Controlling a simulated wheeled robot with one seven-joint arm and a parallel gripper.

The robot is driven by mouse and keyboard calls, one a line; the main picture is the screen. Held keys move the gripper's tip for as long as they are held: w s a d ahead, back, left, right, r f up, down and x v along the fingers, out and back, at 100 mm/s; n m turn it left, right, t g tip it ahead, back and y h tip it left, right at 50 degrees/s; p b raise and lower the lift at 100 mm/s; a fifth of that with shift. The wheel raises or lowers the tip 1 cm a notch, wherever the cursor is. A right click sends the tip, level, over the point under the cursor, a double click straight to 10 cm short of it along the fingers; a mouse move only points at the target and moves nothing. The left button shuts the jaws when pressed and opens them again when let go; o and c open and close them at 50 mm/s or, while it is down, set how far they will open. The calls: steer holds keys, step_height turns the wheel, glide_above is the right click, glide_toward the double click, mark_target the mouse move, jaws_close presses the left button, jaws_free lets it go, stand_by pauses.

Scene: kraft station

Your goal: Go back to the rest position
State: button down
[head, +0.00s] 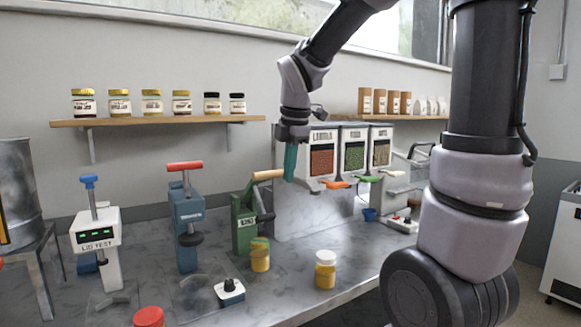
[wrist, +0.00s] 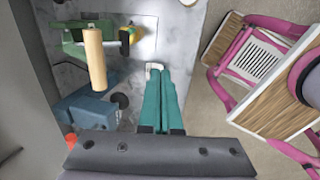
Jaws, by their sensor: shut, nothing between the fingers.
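My gripper (head: 290,163) has teal fingers and hangs from my arm in front of the grain dispensers, above the counter (head: 283,276). In the wrist view, its two teal fingers (wrist: 165,102) lie together, shut with nothing between them. A green press (head: 243,222) with a wooden handle stands below and left of the gripper in the head view. A yellow jar (head: 260,256) is at that press, and another yellow jar with a white lid (head: 325,272) stands on the open counter.
A blue press (head: 187,225) with a red handle and a white lid tester (head: 99,240) stand at the left. A red-lidded jar (head: 149,317) is at the front edge. Dispensers (head: 352,152) stand behind. Pink-framed furniture (wrist: 254,60) is on the floor at right in the wrist view.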

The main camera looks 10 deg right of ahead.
steer(key=shift+s+d+r, duration=0.1)
steer(key=shift+s+r, duration=0.15)
steer(key=shift+r, duration=0.35)
steer(key=s+d+r+m+t, duration=0.1)
steer(key=s+m, duration=0.3)
steer(key=m, duration=0.4)
steer(key=s+d+r+m+t+y, duration=0.1)
steer(key=s+d+m, duration=0.3)
steer(key=m, duration=0.5)
steer(key=s+d+r+m+t, duration=0.2)
steer(key=s+m, duration=0.3)
steer(key=m, duration=0.3)
steer(key=shift+s+d+r+m, duration=0.15)
steer(key=shift+d+r+m, duration=0.05)
steer(key=shift+d+m, duration=0.1)
